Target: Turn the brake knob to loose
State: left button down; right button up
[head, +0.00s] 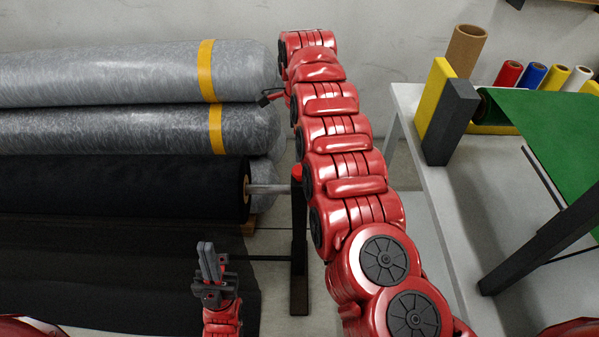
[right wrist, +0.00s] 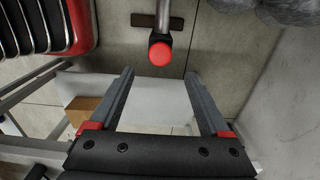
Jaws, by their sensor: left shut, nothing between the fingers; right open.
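A round red knob, which I take to be the brake knob (head: 297,171), sits on top of a black upright stand at the end of a metal shaft, partly beside my right arm. In the right wrist view the red knob (right wrist: 160,54) shows just ahead of the fingertips, roughly centred between them and not held. My right gripper (right wrist: 159,74) is open and empty; in the head view it is mostly hidden by my arm. My left gripper (head: 206,262) is shut and empty, pointing up in front of the black roll. I cannot read the knob's turn position.
A black roll (head: 120,190) hangs on the shaft, its sheet falling toward the floor. Two grey rolls with yellow bands (head: 120,75) lie behind. At right a pale table (head: 445,180) bears yellow and dark blocks, a brown tube (head: 466,48), coloured rolls and green sheet (head: 545,125).

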aim_at(299, 170)
notch_tip(299, 170, down, 11)
jog(key=shift+r, duration=0.1)
dwell(0.3)
grip_shut()
dwell(0.4)
